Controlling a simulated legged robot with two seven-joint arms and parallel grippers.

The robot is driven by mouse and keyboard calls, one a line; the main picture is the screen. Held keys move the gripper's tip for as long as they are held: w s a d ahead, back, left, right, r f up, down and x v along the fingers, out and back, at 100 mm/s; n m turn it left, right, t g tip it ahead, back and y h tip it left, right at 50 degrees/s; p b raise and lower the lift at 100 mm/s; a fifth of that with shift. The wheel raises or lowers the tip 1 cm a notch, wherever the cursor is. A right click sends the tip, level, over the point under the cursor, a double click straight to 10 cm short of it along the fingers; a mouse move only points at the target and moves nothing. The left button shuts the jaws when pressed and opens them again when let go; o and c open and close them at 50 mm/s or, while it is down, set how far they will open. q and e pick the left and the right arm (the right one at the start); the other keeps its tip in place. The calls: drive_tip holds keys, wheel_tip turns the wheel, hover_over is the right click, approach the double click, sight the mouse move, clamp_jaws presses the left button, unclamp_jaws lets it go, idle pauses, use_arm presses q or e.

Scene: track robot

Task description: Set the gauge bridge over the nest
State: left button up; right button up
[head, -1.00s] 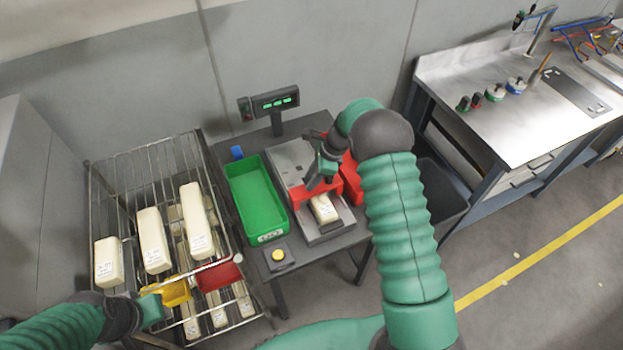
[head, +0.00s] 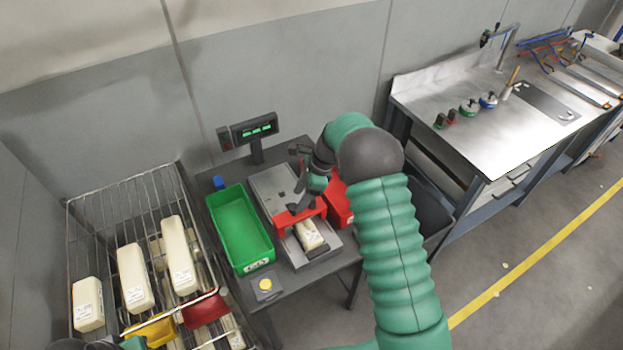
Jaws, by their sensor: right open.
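The red gauge bridge (head: 285,219) spans a cream block (head: 309,235) with a printed label on the grey metal nest plate (head: 321,252). The block's front end shows out from under the bridge. The nest is on the dark table in the middle. My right gripper (head: 296,203) is at the top of the bridge, its jaws open. Whether its fingers touch the bridge is hard to tell. Only a bit of my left gripper (head: 134,343) shows at the bottom edge, by the rack; its fingers are hidden.
A green bin (head: 240,262) and a yellow button box (head: 265,287) are left of the nest. A red bin (head: 338,207) is close at its right. A display (head: 254,131) stands behind. A wire rack (head: 92,205) holds several cream blocks, with yellow and red bins.

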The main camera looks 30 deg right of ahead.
drive_tip(key=b+v, duration=0.1)
drive_tip(key=v, duration=1.2)
drive_tip(key=shift+s+d+f, duration=0.1)
drive_tip(key=shift+s, duration=0.05)
drive_tip(key=s+a+f+n+h+b, duration=0.1)
drive_tip(key=s+a+f+n, duration=0.4)
drive_tip(key=s+n, duration=0.5)
drive_tip(key=s+a+f+n+h+b, duration=0.2)
drive_tip(key=s+a+f+n, duration=0.3)
drive_tip(key=s+a+n, duration=0.5)
drive_tip(key=n+h, duration=0.1)
drive_tip(key=n, duration=0.2)
drive_tip(key=shift+t, duration=0.3)
drive_tip(key=shift+s, duration=0.15)
drive_tip(key=shift+a, duration=0.35)
